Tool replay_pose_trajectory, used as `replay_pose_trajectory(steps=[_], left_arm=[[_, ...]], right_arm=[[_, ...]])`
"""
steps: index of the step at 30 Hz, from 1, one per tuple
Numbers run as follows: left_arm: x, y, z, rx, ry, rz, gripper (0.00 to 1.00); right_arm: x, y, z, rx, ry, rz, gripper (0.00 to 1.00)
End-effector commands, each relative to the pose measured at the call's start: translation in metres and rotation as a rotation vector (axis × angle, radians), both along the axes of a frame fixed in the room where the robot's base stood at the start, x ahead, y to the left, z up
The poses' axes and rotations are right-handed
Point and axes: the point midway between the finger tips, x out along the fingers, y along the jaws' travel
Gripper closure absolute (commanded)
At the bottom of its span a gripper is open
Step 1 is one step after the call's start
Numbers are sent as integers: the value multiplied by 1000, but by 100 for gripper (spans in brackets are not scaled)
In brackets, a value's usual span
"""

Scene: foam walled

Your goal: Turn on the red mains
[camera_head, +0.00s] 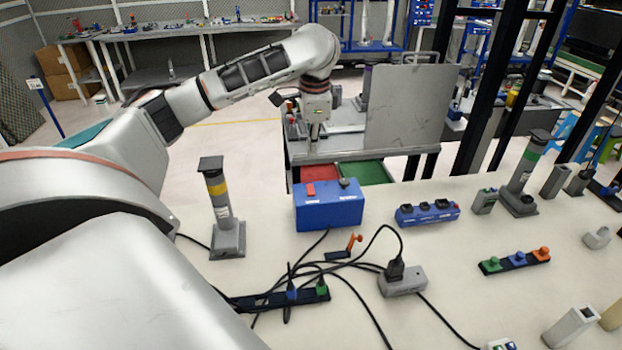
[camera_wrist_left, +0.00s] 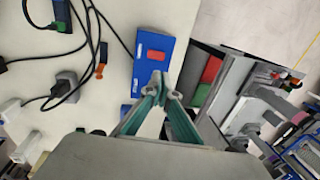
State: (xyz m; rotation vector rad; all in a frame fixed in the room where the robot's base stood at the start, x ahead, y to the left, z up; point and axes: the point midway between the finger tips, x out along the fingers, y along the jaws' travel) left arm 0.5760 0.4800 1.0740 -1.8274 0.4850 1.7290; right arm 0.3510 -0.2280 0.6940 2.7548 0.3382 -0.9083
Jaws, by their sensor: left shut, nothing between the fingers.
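A blue box (camera_head: 329,209) stands on the white table, with a red rocker switch (camera_head: 310,189) on the left of its top and a dark knob (camera_head: 345,183) on the right. In the left wrist view the box (camera_wrist_left: 147,82) and its red switch (camera_wrist_left: 157,55) lie just beyond my fingers. My left gripper (camera_head: 314,138) points down above and behind the box in the head view. In the wrist view its fingertips (camera_wrist_left: 160,82) meet, empty, and overlap the box's edge near the knob. I cannot tell whether they touch it. My right gripper is not in view.
A grey post with a yellow band (camera_head: 218,200) stands left of the box. A blue socket strip (camera_head: 427,212) sits to the right. Black cables, a grey plug block (camera_head: 402,281) and an orange-handled switch (camera_head: 345,247) lie in front. A workbench (camera_head: 360,147) stands behind.

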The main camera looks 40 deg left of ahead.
Motion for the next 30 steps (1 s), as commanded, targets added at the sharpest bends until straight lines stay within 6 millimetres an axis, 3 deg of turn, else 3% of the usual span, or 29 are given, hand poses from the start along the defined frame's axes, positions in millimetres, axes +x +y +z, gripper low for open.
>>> replay_pose_trajectory(steps=[12,18,30], left_arm=[[6,9,-78,-1,5,2,100],[10,13,-106,-1,3,2,100],[12,15,-119,1,-1,1,100]], right_arm=[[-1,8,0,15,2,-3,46],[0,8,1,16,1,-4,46],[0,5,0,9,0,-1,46]])
